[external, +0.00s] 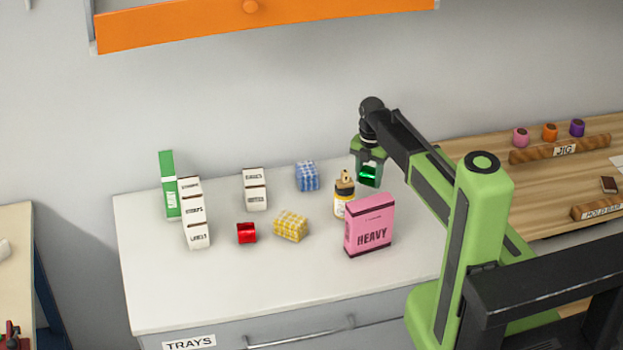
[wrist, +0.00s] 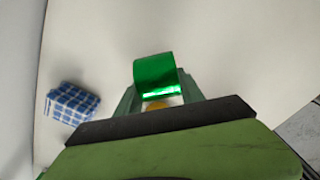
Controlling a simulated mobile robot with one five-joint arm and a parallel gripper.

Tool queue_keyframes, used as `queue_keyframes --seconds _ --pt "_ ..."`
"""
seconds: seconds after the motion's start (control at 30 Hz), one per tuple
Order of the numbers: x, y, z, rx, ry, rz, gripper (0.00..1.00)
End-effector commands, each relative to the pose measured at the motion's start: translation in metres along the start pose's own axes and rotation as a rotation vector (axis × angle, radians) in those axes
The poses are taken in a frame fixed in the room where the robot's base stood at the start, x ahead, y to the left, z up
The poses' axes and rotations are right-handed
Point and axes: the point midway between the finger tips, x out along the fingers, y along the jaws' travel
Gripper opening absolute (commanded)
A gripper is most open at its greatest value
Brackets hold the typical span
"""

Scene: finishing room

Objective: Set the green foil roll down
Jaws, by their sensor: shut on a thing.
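The green foil roll (wrist: 156,75) is shiny and sits between the fingers of my gripper (wrist: 160,98) in the wrist view. In the external view my gripper (external: 369,170) is shut on the green foil roll (external: 368,177), over the back right part of the white counter (external: 290,290). The roll is low, close to the counter top; I cannot tell whether it touches it. The pink HEAVY box (external: 369,225) and a small bottle (external: 344,196) stand in front of and beside my gripper.
A blue checked block (external: 307,176), a yellow checked block (external: 290,226), a red roll (external: 246,233), stacked white boxes (external: 194,212) and a tall green box (external: 169,185) stand on the counter. An orange-edged shelf (external: 260,22) hangs above. The front of the counter is clear.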

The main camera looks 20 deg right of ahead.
Motion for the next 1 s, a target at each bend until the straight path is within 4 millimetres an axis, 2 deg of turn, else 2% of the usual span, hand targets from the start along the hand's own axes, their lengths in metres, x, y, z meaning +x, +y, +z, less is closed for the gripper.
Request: queue_keyframes --seconds 0.13,0.33,0.6,0.73,0.77,0.9,1.0 --pt "0.007 0.0 0.0 0.001 0.0 0.0 0.01" --pt "0.042 -0.001 0.0 0.001 0.0 0.0 0.01" --pt "0.039 -0.001 0.0 0.001 0.0 0.0 0.01" --pt "0.044 -0.001 0.0 0.001 0.0 0.0 0.01" --pt "0.043 -0.001 0.0 0.001 0.0 0.0 0.48" --pt "0.042 -0.001 0.0 0.001 0.0 0.0 0.66" --pt "0.042 -0.001 0.0 0.001 0.0 0.0 0.67"
